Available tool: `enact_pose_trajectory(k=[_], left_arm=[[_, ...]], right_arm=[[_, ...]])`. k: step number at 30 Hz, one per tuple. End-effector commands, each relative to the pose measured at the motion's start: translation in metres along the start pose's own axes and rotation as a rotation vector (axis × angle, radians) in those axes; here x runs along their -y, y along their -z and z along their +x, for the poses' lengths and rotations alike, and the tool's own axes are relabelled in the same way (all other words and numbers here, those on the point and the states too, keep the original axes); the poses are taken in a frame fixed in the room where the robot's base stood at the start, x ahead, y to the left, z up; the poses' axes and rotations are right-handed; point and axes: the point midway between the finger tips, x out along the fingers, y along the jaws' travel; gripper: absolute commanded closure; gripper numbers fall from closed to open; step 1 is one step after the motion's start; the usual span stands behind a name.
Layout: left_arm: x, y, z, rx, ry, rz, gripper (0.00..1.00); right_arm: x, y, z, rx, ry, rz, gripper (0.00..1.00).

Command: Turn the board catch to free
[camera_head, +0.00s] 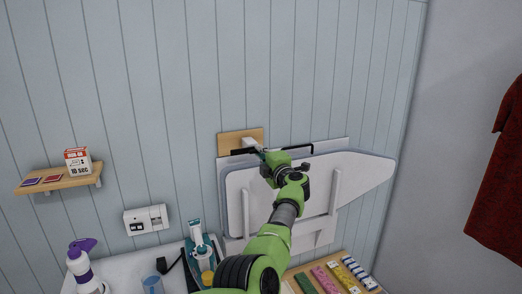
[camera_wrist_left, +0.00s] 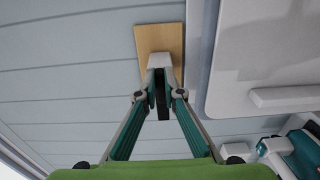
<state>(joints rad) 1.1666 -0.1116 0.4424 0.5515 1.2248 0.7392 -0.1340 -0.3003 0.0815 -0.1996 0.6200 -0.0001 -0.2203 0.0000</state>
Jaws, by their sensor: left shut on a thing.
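The board catch has a wooden plate (camera_head: 228,143) on the panelled wall, with a white block (camera_head: 249,142) and a dark lever. The plate also shows at the top of the left wrist view (camera_wrist_left: 160,38), with the white block (camera_wrist_left: 160,59) below it. My left gripper (camera_wrist_left: 162,84) is shut on the dark lever (camera_wrist_left: 162,104), which lies between its fingers. In the head view, my left gripper (camera_head: 261,154) reaches up to the catch and partly hides it. The white ironing board (camera_head: 352,172) hangs on the wall just right of and below the catch. My right gripper is not in view.
A small shelf (camera_head: 60,181) with a box (camera_head: 77,160) is on the wall at left, and a white wall socket unit (camera_head: 147,219) below. A spray bottle (camera_head: 82,265) and other items stand below. A red garment (camera_head: 500,180) hangs at far right.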

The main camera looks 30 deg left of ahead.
Motion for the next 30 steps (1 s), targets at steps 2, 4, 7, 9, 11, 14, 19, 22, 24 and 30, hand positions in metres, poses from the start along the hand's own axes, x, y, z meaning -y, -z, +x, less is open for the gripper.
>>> enact_pose_trajectory(k=[2,4,7,9,11,14,19,22,24,30], left_arm=[[-0.0024,0.0025,0.0016,-0.005,-0.003,0.011,1.00],[-0.0022,0.0026,0.0017,-0.005,-0.003,0.018,1.00],[-0.0021,0.0027,0.0017,-0.005,-0.004,0.022,1.00],[-0.0021,0.0027,0.0018,-0.005,-0.004,0.023,1.00],[-0.0022,0.0028,0.0018,-0.005,-0.004,0.023,1.00],[-0.0024,0.0028,0.0019,-0.005,-0.005,0.023,1.00],[-0.0025,0.0027,0.0018,-0.005,-0.005,0.022,0.75],[-0.0017,0.0022,0.0015,-0.004,-0.003,0.022,0.75],[-0.0013,0.0018,0.0013,-0.003,-0.003,0.021,0.75],[-0.0006,0.0008,0.0002,-0.002,-0.002,0.021,0.75]], right_arm=[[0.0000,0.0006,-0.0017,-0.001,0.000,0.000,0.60],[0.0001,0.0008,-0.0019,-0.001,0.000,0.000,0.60],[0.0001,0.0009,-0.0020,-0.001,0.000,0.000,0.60],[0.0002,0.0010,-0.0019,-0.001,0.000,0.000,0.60],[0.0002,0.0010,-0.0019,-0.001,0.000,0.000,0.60],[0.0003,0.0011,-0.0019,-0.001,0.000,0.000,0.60],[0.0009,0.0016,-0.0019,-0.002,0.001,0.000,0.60],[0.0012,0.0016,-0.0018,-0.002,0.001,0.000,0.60],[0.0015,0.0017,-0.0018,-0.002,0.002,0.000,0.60],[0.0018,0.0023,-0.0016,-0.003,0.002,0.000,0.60]])
